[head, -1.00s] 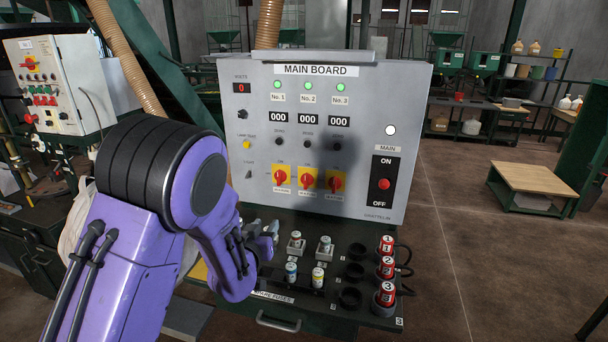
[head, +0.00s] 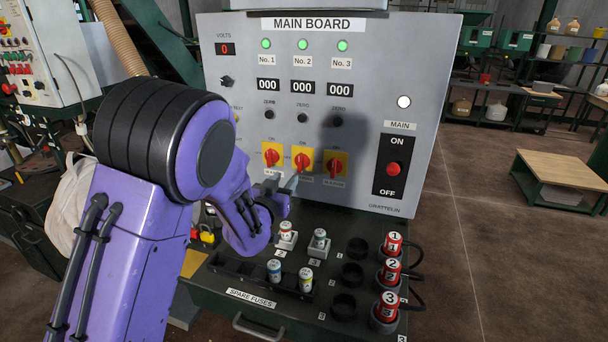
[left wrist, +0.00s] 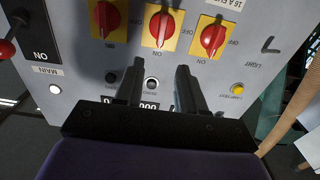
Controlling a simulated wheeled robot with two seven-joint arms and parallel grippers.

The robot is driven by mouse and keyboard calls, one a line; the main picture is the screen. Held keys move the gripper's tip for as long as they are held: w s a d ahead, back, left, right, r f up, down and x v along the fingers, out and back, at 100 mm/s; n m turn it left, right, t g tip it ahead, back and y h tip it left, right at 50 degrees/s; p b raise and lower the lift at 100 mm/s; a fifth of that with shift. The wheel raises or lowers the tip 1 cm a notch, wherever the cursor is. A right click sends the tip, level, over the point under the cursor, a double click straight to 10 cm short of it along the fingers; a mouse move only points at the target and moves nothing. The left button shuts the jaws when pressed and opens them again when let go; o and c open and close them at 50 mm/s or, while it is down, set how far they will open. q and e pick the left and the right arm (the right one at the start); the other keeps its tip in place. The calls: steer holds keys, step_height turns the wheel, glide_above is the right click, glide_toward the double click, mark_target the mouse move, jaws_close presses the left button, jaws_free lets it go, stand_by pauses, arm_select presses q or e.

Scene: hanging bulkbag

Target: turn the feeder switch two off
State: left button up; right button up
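Feeder switch two (head: 302,160) is the middle of three red rotary knobs on yellow plates on the grey main board. Its knob looks roughly upright. In the left wrist view, which shows the board upside down, switch two (left wrist: 159,28) lies ahead, roughly in line with the gap between my fingers. My left gripper (head: 290,184) is just below and in front of switch two in the head view. Its two fingers (left wrist: 160,75) are apart with nothing between them, and they do not appear to touch the knob. My right gripper is not in view.
Switch one (head: 271,156) and switch three (head: 335,165) sit close on either side. The red main knob (head: 393,169) is further right. Below, the fuse shelf holds small fuses (head: 305,279) and numbered red plugs (head: 392,243).

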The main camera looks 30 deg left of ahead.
mark_target(299, 163)
arm_select(q)
steer(key=p+x, duration=0.1)
steer(key=x, duration=0.2)
steer(key=p+x, duration=0.1)
steer(key=x, duration=0.2)
steer(key=f+p+x, duration=0.1)
steer(key=x, duration=0.3)
steer(key=shift+s+a, duration=0.1)
steer(key=shift+a, duration=0.05)
steer(key=shift+w, duration=0.45)
jaws_close()
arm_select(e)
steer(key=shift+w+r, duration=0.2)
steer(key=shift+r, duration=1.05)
